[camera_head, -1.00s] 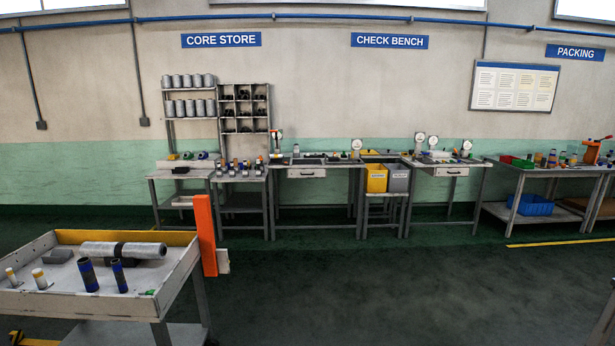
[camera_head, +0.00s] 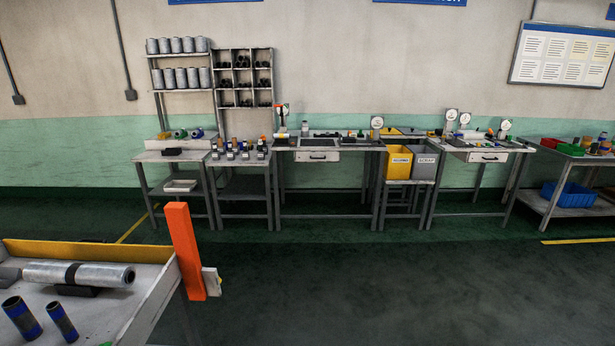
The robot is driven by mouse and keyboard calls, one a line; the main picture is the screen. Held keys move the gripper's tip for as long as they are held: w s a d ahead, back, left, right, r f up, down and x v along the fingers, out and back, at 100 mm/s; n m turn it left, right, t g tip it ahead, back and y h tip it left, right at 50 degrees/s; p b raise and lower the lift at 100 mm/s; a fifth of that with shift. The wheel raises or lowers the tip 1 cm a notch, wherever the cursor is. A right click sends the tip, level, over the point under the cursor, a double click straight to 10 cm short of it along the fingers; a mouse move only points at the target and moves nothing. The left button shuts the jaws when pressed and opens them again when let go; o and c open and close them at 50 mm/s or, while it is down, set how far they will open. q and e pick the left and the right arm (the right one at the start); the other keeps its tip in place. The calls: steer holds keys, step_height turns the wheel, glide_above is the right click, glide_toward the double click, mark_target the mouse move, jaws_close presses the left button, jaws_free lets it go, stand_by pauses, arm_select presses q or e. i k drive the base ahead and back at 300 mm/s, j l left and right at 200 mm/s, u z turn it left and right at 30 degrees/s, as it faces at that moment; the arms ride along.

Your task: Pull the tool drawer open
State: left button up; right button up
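Two drawers show under the benches by the far wall in the head view. One drawer (camera_head: 318,157) with a dark handle sits under the middle bench (camera_head: 345,147). Another drawer (camera_head: 487,157) with a dark handle sits under the bench to the right (camera_head: 512,147). Both look shut. Which of them is the tool drawer I cannot tell. Neither of my grippers is in view.
A cart (camera_head: 150,292) with an orange post (camera_head: 185,250), a film roll (camera_head: 80,274) and blue-banded tubes stands near at lower left. Yellow and grey bins (camera_head: 398,167) stand between the benches. A blue crate (camera_head: 568,193) is at right. The central floor is clear.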

mark_target(301, 156)
steer(key=i, duration=1.05)
steer(key=i+l+u, duration=0.1)
steer(key=i, duration=0.9)
steer(key=i+l, duration=0.1)
steer(key=i, duration=0.95)
